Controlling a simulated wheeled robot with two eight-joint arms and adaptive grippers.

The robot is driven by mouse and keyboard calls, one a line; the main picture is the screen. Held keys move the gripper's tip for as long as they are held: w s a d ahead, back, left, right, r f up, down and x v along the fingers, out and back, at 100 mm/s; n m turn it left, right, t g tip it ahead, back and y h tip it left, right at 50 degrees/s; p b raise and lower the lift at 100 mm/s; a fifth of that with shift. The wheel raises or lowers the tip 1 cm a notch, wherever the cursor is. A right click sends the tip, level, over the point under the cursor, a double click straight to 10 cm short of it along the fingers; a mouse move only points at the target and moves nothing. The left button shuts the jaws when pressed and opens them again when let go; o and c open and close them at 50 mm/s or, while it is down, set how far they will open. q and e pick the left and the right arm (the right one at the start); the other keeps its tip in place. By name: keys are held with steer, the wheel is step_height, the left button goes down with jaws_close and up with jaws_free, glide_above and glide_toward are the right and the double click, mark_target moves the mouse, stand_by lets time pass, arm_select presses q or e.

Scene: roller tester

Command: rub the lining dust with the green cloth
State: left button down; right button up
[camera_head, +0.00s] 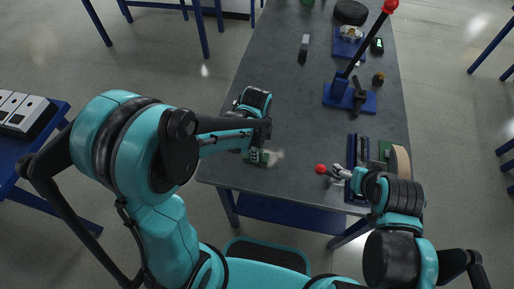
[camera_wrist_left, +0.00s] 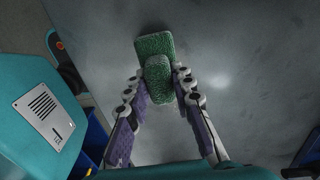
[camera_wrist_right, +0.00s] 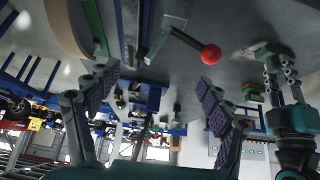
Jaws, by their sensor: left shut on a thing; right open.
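My left gripper (camera_head: 258,150) is shut on the green cloth (camera_head: 253,157), low at the near left part of the grey bench top. In the left wrist view the cloth (camera_wrist_left: 153,45) is a folded, textured green pad between the fingers. A pale patch of lining dust (camera_head: 277,155) lies on the bench just right of the cloth; it is faint in the left wrist view (camera_wrist_left: 220,80). Whether dust lies under the cloth is hidden. My right gripper (camera_wrist_right: 156,78) is open and empty, near a lever with a red ball (camera_wrist_right: 211,54) at the near right.
The grey bench (camera_head: 290,100) is clear around its middle. A blue-based stand (camera_head: 350,97) with a red-tipped lever stands at the right, with a dark block (camera_head: 304,48) farther back. A tan-rimmed disc (camera_head: 400,163) is beside my right gripper.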

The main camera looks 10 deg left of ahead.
arm_select(q)
steer(key=shift+s+f, duration=0.15)
steer(key=shift+s, duration=0.5)
steer(key=shift+w+r, duration=0.2)
steer(key=shift+w, duration=1.5)
steer(key=shift+s+f+b, duration=0.1)
steer(key=shift+s+b, duration=0.2)
steer(key=shift+s, duration=1.35)
steer(key=shift+w, duration=1.65)
steer(key=shift+s, duration=1.7)
